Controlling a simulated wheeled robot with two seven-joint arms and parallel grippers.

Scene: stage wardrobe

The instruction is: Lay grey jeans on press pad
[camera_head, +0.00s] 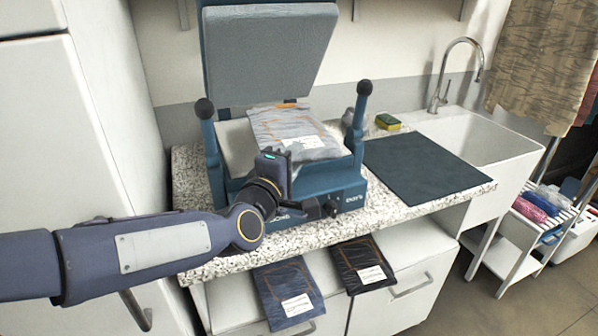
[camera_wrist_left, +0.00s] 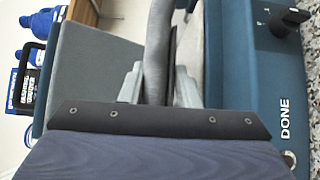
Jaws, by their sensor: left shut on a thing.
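The folded grey jeans (camera_head: 283,124), with a white label and orange stitching, are over the right part of the grey press pad (camera_head: 236,143). Whether they rest fully on it or are held slightly above is hard to tell. My left gripper (camera_head: 278,160) is at their front edge, shut on them. In the left wrist view, a fold of the grey jeans (camera_wrist_left: 157,45) is pinched between the fingers of my left gripper (camera_wrist_left: 157,85). The teal press (camera_head: 310,180) stands open, its grey upper plate (camera_head: 268,55) raised behind. My right gripper is out of view.
Folded blue jeans (camera_head: 283,285) and black jeans (camera_head: 358,262) hang at the counter's front edge. A dark mat (camera_head: 425,168) lies clear right of the press, before a sponge (camera_head: 387,122) and white sink (camera_head: 480,140). Two ball-ended posts (camera_head: 204,108) flank the pad.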

